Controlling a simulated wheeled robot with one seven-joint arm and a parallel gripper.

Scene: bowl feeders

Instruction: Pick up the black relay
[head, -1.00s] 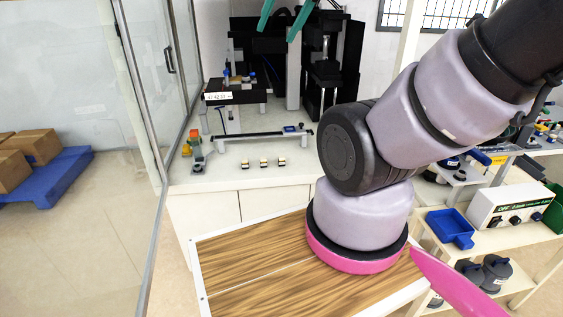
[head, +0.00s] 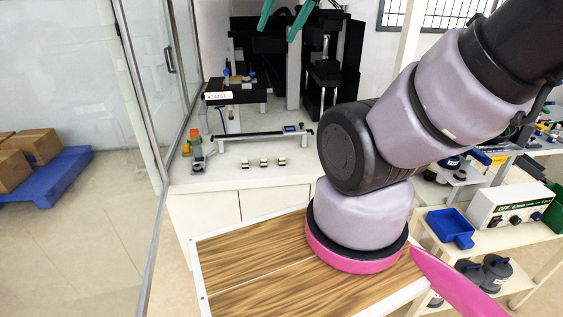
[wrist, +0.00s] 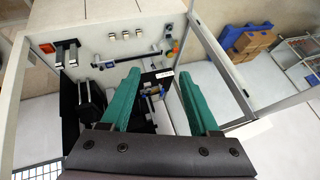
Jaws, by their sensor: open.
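Three small blocks with dark and pale parts stand in a row on the white worktop: a left block (head: 245,163), a middle block (head: 264,162) and a right block (head: 281,162). They also show near the top of the wrist view, as a row of small pieces (wrist: 125,36). They are too small to tell which is the black relay. My gripper (head: 283,18) has teal fingers and is at the top of the head view, well away from the blocks. In the wrist view my gripper (wrist: 159,76) has its fingers wide apart with nothing held between them.
A low rail (head: 262,135) lies behind the blocks, and a small orange and green device (head: 196,150) stands at its left. Black machinery (head: 325,60) fills the back. A glass door (head: 150,80) borders the left. The worktop around the blocks is clear.

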